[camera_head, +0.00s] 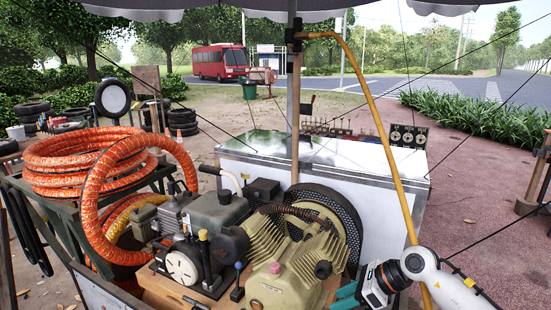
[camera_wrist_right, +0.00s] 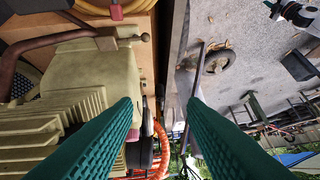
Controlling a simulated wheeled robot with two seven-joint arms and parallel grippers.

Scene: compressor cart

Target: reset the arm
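My right arm (camera_head: 440,282) comes in at the lower right of the head view, beside the beige compressor (camera_head: 285,262). Its gripper (camera_head: 347,295) shows as teal fingers near the bottom edge, partly cut off. In the right wrist view the two teal fingers of this gripper (camera_wrist_right: 160,106) stand apart with nothing held between them. The compressor's ribbed beige body (camera_wrist_right: 95,80) fills the left of that view, close to the left finger. My left arm and gripper are not in the head view.
Orange hose coils (camera_head: 85,160) lie on the cart at left. A grey engine (camera_head: 215,210) sits beside the compressor. A white metal-topped box (camera_head: 390,158) stands behind. A yellow hose (camera_head: 385,130) hangs down close to my right arm. Open pavement (camera_head: 480,190) lies at right.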

